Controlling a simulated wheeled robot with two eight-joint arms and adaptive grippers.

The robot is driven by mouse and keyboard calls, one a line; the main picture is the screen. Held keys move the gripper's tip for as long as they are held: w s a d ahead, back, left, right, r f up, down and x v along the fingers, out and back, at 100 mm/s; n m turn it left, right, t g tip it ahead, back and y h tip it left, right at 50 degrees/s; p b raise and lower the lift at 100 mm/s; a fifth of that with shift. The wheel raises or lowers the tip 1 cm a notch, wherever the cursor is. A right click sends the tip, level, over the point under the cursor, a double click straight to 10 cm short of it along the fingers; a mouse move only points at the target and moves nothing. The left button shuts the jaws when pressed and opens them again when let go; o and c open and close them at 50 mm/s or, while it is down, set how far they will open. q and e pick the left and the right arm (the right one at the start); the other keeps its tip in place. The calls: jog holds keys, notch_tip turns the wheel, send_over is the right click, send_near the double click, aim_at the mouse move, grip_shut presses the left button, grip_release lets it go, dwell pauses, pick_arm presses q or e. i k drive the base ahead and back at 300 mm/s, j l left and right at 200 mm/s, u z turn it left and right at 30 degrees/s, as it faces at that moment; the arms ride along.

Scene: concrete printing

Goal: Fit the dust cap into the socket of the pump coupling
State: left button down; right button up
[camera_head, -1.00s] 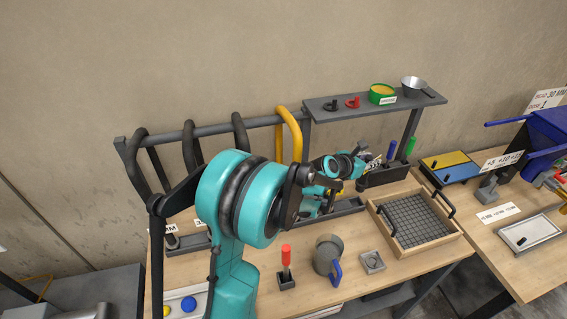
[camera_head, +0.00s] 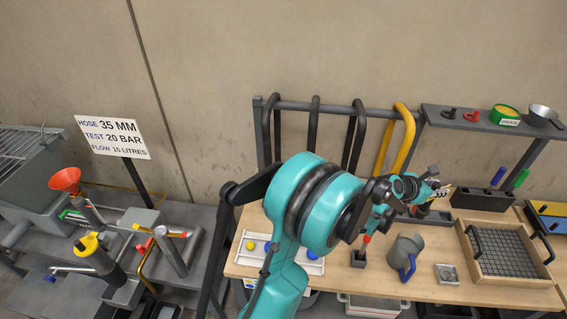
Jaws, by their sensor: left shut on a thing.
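My left arm reaches in from the bottom middle, and its gripper (camera_head: 438,190) is over the back of the wooden bench. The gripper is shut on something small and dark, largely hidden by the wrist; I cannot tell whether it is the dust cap. A black cap-like piece (camera_head: 449,113) and a red one (camera_head: 472,115) sit on the raised grey shelf (camera_head: 500,126). I cannot clearly pick out the pump coupling or its socket; grey and black pipe fittings (camera_head: 172,252) stand on the left bench. My right gripper is not in view.
The wooden bench holds a grey jug (camera_head: 405,252) with a blue handle, a small grey square block (camera_head: 447,274) and a mesh-bottomed tray (camera_head: 510,282). Hoses (camera_head: 315,130) hang on the rail behind. A sign (camera_head: 112,137) and red funnel (camera_head: 66,180) stand left.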

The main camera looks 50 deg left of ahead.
aim_at(183, 235)
jog(key=k+j+u, duration=0.35)
jog(key=k+j, duration=0.15)
jog(key=k+j+u, duration=0.3)
jog(key=j, duration=0.35)
jog(key=k, duration=0.1)
